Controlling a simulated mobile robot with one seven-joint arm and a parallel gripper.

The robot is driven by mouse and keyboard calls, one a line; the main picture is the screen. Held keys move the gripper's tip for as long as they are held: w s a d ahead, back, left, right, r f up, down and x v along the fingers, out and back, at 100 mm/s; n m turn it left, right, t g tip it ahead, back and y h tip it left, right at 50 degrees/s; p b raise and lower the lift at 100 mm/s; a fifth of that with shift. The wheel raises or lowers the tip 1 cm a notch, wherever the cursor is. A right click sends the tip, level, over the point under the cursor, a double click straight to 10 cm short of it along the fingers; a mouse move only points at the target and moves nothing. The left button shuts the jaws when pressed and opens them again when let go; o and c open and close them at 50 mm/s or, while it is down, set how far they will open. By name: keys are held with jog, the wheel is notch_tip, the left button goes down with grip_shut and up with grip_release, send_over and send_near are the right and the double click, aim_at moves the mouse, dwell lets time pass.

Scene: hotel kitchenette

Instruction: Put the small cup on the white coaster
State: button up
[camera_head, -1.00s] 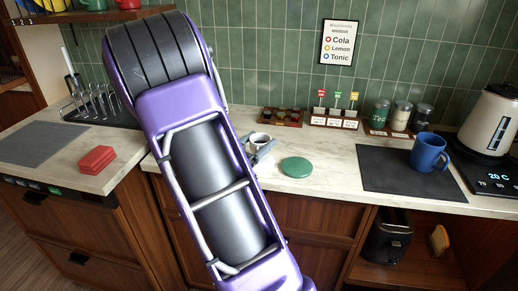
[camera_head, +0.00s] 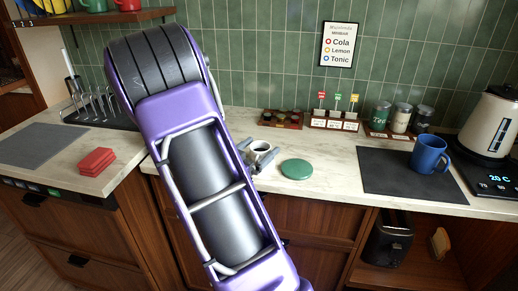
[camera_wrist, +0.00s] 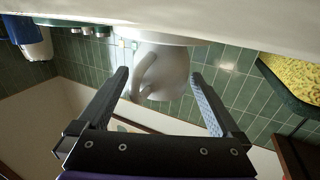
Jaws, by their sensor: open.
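The small white cup (camera_head: 260,147) stands on the counter left of a green disc (camera_head: 297,169), dark inside. In the wrist view, which is upside down, the cup (camera_wrist: 168,72) shows its handle and sits between my fingers. My gripper (camera_head: 261,161) is open, with one finger on each side of the cup; the wrist view shows a gap beside each fingertip (camera_wrist: 160,76). A pale, flat rim (camera_wrist: 185,40) shows at the cup's base. I cannot tell for sure whether it is the white coaster; no separate white coaster is visible.
A dark tray of small items (camera_head: 281,119) and a rack with colored tags (camera_head: 334,123) stand behind. A blue mug (camera_head: 428,154) stands on a dark mat (camera_head: 385,173) at right, beside a kettle (camera_head: 489,120).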

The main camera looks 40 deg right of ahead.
jog(key=v, duration=1.2)
